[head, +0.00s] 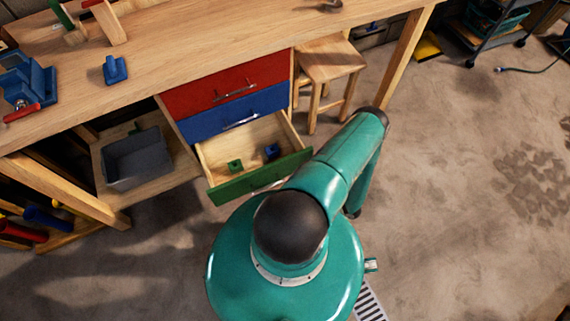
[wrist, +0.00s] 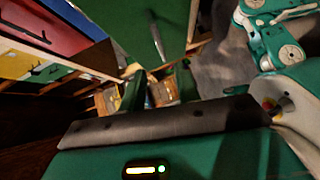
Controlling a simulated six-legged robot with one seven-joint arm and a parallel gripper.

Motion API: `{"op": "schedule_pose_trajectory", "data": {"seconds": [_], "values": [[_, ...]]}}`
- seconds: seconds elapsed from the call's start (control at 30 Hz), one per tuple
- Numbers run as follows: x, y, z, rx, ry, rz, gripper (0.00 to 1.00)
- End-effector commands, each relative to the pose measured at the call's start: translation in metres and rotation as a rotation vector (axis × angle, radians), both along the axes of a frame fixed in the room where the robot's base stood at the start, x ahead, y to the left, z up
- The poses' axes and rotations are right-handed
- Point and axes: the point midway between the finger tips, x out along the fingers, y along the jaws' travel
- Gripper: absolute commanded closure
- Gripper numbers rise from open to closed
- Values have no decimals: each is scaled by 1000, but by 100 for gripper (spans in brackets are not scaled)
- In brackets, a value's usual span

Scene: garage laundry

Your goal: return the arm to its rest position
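My arm, teal with a black joint cap, rises from my round body in the head view and reaches toward the upper right, then bends down. My gripper is hidden behind the arm there. In the wrist view my gripper (wrist: 160,88) shows two green fingers standing apart, with nothing seen between them but background. The open drawer with a green front (head: 262,178) is just left of my arm and partly covered by it. A green panel with a metal handle (wrist: 157,40) is close ahead of the fingers in the wrist view.
The drawer holds a green block (head: 235,165) and a blue block (head: 271,151). The red drawer (head: 225,86) and blue drawer (head: 235,115) above look shut. The workbench (head: 200,40) carries blue pieces. A grey bin (head: 135,158) and stool (head: 330,60) stand below.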

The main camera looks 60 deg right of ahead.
Motion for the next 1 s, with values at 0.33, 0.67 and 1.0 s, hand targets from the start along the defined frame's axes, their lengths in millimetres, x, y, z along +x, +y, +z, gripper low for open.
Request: {"op": "schedule_pose_trajectory", "data": {"seconds": [0.33,0.67,1.0], "values": [[-14,-3,2,1,0,0,68],[-14,-2,2,1,0,0,68],[4,-30,33,-120,-3,126,68]]}}
